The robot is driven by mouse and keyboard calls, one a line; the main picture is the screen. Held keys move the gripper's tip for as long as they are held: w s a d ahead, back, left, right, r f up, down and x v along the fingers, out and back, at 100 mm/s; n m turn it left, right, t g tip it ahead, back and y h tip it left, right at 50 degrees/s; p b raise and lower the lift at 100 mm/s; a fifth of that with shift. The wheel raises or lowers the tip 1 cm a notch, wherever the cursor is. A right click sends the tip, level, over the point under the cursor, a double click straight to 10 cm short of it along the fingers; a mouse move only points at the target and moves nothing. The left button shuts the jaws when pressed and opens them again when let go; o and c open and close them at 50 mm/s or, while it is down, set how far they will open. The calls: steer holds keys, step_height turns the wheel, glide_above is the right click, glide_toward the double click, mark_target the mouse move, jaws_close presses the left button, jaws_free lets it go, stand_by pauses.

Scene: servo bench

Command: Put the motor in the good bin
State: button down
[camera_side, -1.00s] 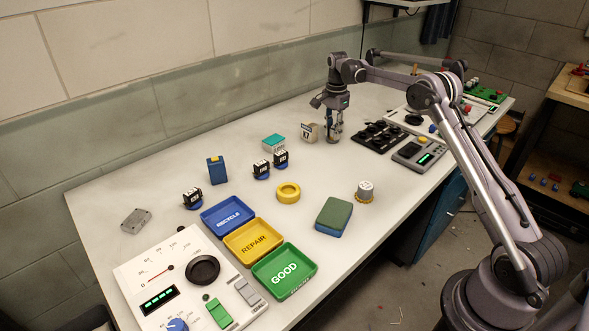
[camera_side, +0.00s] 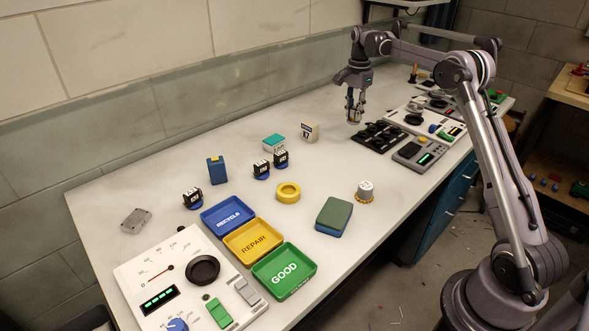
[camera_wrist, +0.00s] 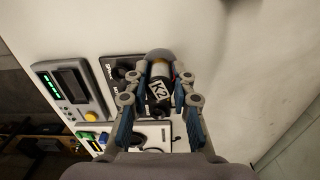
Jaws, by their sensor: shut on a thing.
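My gripper (camera_side: 354,108) is raised near the black socket tray (camera_side: 378,138). The motor also shows small and partly covered between the fingers in the side view (camera_side: 353,119). The green good bin (camera_side: 304,267) sits at the front of the table, below the yellow repair bin (camera_side: 272,229) in the picture; it looks empty.
Several small labelled units stand on the table, one near the blue recycle bin (camera_side: 206,217). A yellow ring (camera_side: 288,192), a green-topped blue block (camera_side: 333,216) and a gold-based knob (camera_side: 365,190) lie between my gripper and the bins. A gauge panel (camera_side: 150,262) fills the front left.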

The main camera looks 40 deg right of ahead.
steer(key=s+d+r, duration=0.3)
steer(key=s, duration=0.1)
steer(key=a+r+n, duration=0.3)
steer(key=a+n, duration=0.1)
steer(key=a, duration=1.1)
steer(key=n, duration=1)
glide_above(285, 274)
steer(key=f, duration=0.8)
steer(key=shift+d+f, duration=0.15)
steer(key=shift+d, duration=0.2)
steer(key=shift+a+f, duration=0.35)
steer(key=shift+a, duration=0.05)
steer(key=shift+f, duration=1.95)
steer(key=shift+f, duration=0.15)
